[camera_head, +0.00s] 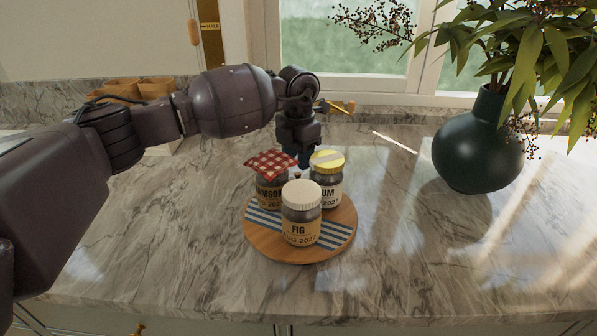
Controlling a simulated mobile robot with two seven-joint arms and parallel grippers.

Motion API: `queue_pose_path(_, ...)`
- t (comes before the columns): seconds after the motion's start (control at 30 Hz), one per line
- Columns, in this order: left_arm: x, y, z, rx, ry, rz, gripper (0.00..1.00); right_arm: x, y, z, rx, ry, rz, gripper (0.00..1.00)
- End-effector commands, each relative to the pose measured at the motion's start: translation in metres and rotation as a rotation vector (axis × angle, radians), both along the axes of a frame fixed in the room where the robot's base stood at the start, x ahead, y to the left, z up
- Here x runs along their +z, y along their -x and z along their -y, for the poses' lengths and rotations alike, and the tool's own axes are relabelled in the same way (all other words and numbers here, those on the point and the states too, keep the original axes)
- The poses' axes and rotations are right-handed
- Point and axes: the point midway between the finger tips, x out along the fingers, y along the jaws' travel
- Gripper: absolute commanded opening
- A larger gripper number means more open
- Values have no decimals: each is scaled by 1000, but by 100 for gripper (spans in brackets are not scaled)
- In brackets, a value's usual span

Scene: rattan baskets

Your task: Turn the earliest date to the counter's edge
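A round wooden board (270,249) with a blue-and-white striped cloth (336,233) stands on the marble counter near its front edge. On it are three labelled jars. The fig jar (300,222), with a cream lid, is nearest the front edge; its label reads AUG and a year whose last digit is unclear. The damson jar (268,190), under a red checked cloth, is behind left. A jar with a yellow lid (327,161), its label ending "UM", is behind right. Their dates are partly hidden. My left gripper (304,163) points down behind the jars, its fingertips partly hidden. My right gripper is out of view.
A dark green vase (483,145) with leafy branches stands at the right on the counter (430,250). Small tan pots (156,87) are at the back left, behind my arm. The counter is clear around the board's front and right sides.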

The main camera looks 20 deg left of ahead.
Motion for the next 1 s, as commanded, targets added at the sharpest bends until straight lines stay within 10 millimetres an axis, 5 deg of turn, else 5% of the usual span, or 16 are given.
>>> queue_pose_path(0.3, -40, 0, 0, 0, 0, -2, 43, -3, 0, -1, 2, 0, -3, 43)
queue_pose_path(0.7, -45, 0, 0, 0, 0, 0, 43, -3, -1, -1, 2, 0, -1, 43)
queue_pose_path(1.0, -45, 0, 0, 0, 1, -1, 0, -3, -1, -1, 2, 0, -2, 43)
